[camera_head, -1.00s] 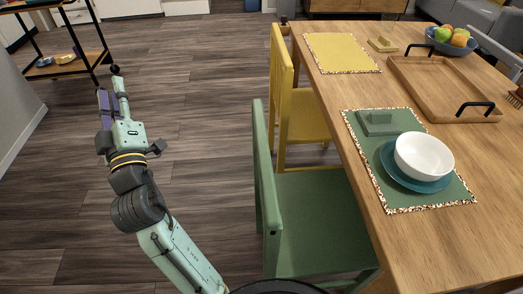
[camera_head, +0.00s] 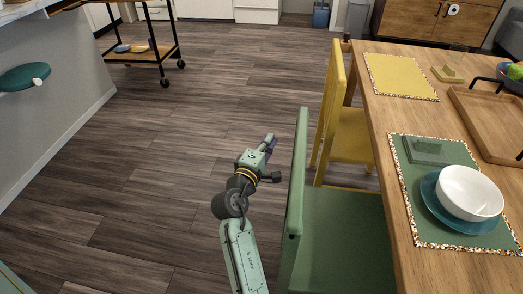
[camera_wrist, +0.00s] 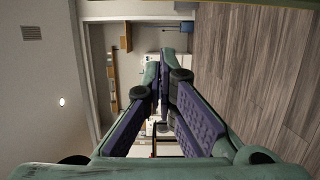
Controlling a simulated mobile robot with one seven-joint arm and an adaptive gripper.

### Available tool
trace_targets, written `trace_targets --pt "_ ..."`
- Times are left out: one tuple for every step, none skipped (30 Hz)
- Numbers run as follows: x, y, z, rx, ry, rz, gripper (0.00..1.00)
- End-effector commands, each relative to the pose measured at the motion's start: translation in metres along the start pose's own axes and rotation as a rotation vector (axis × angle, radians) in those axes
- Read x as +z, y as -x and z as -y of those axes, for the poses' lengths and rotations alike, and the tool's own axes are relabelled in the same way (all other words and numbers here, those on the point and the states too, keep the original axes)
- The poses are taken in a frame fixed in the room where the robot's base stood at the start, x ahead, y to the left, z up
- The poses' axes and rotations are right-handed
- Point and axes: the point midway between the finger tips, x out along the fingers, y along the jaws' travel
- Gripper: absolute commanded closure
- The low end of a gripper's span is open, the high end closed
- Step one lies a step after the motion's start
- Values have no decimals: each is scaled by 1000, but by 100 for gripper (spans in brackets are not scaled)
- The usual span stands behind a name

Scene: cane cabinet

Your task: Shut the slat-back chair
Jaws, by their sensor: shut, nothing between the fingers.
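A green chair (camera_head: 343,240) stands at the table's left side in the head view, its seat partly under the tabletop and its tall back (camera_head: 295,205) seen nearly edge-on. A yellow chair (camera_head: 352,135) stands beyond it, its back showing upright slats. I cannot tell which is the named chair. My gripper (camera_head: 270,143) is shut and empty, just left of the green chair's back in the picture. Touch is not clear. In the wrist view, the purple-padded fingers (camera_wrist: 164,76) angle together at the tips, and neither chair is recognisable.
The wooden table (camera_head: 385,120) fills the right side, with a green placemat, a white bowl (camera_head: 470,192) and a tray (camera_head: 495,120). A shelf cart (camera_head: 150,55) stands far left, beside a grey wall (camera_head: 45,130). The wood floor between is clear.

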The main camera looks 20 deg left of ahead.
Motion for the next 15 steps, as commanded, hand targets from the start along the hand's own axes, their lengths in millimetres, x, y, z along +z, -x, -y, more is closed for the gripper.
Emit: trace_targets --pt "0 -11 -3 0 0 2 100" --pt "8 -10 -2 -3 -1 3 100" --pt "15 -11 -2 -3 -1 3 100" --pt "20 -11 -2 -3 -2 3 100" --pt "23 -12 -2 -1 -2 2 100" --pt "27 -14 -2 -2 -2 2 100" --pt "30 -14 -1 -1 -1 1 100" --pt "32 -15 -1 -1 -1 0 100" --pt "34 -15 -1 -1 -1 0 100" --pt "36 -15 0 -1 -1 -1 100" --pt "37 -16 0 -1 -2 -1 100" --pt "38 -16 0 -1 -2 -1 100" --pt "38 -16 0 -1 -2 -1 100" --pt "39 -16 0 -1 -2 -1 100" --pt "39 -16 0 0 -2 -1 100"
